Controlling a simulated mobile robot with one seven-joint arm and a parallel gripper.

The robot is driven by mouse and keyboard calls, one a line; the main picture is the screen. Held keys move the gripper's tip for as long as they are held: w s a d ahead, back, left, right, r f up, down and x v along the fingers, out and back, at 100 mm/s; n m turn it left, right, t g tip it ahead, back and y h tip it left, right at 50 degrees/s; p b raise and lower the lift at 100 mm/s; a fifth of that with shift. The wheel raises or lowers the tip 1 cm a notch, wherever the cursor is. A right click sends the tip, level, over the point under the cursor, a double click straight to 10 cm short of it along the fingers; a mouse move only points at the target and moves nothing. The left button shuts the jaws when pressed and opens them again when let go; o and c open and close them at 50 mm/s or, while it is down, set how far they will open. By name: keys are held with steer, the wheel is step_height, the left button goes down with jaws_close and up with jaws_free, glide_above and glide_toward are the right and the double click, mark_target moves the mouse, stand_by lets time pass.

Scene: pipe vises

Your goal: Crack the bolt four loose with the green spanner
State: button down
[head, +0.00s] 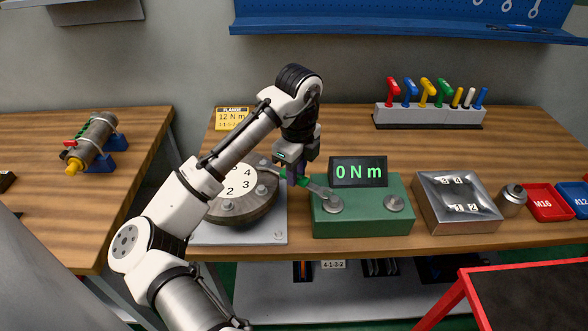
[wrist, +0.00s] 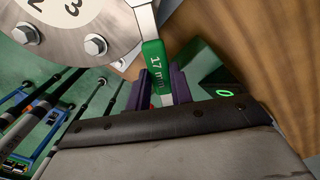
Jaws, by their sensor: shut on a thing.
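My gripper (head: 292,178) is shut on the green spanner (head: 304,181), between the flange and the green torque tester. In the wrist view the purple fingers close on its green handle (wrist: 157,68), marked 17 mm; its metal head is out of that view. The round flange (head: 238,207) has a white numbered face (head: 237,187). Its 4 shows at the top, partly beside my arm. Two bolts show near 2 and 3; bolt four is hidden.
The green tester (head: 362,222) reads 0 N m. A metal block (head: 458,213), a socket and red and blue trays stand to its right. A rack (head: 430,116) of coloured tools stands at the back. A yellow flange card (head: 232,118) shows 12 N m.

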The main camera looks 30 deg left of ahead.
stand_by(0.3)
steer(key=shift+w+n+p, duration=0.45)
steer(key=shift+w+n, duration=0.1)
steer(key=shift+n, duration=0.05)
steer(key=shift+s+p, duration=0.15)
steer(key=shift+p, duration=0.15)
steer(key=shift+d, duration=0.1)
steer(key=shift+d+p, duration=0.85)
steer(key=shift+d, duration=0.85)
steer(key=shift+a, duration=0.1)
